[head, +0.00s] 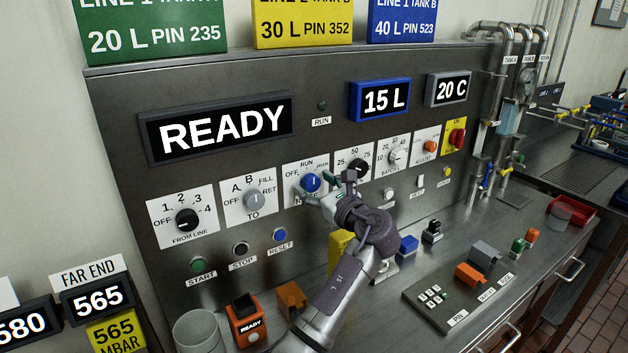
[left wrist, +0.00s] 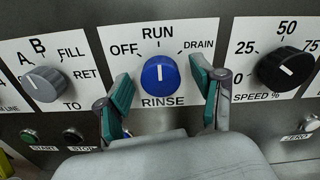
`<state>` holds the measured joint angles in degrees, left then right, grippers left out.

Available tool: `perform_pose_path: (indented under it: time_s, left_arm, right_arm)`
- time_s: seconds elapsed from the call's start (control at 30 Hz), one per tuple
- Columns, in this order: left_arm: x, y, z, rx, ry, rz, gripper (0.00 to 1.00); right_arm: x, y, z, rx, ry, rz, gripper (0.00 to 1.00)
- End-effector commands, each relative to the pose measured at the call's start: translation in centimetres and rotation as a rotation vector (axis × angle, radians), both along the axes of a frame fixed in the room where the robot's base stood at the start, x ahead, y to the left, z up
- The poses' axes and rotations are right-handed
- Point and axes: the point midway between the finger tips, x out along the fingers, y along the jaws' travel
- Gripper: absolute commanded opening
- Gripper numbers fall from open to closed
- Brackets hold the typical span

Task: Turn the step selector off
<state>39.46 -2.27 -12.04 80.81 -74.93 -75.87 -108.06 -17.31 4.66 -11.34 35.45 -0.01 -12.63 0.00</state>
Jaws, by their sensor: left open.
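The step selector is a blue knob (head: 310,183) on a white plate marked OFF, RUN, DRAIN and RINSE. In the left wrist view the blue knob (left wrist: 160,74) sits in the middle, and its white line points up at RUN. OFF is at its upper left. My left gripper (head: 332,190) is open in front of the panel, just right of the knob in the head view. In the left wrist view its green-padded fingers (left wrist: 165,98) stand apart on either side of the knob, with gaps to it. My right gripper is not in view.
A grey A/B/FILL/RET knob (head: 255,200) is to the left and a black speed knob (head: 359,168) to the right. START, STOP and RESET buttons (head: 279,236) sit below. A READY display (head: 222,129) is above. Small blocks and a keypad (head: 432,296) lie on the steel counter.

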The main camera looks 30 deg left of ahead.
Motion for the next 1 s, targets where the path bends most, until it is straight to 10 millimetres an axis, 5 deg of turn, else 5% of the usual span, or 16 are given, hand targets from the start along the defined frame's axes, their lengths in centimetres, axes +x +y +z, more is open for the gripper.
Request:
perform_pose_path:
  time_s: [0.37, 0.73, 1.0]
  left_arm:
    - [0.35, 0.62, -0.01, -0.001, -0.001, 0.0, 0.68]
    - [0.33, 0.59, -0.01, -0.001, -0.001, 0.0, 0.08]
    - [0.32, 0.58, -0.05, -0.014, -0.024, 0.0, 0.08]
  right_arm:
    - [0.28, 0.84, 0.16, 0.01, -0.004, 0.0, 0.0]
    - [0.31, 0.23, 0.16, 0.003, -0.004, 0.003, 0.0]
    - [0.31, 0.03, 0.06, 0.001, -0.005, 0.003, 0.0]
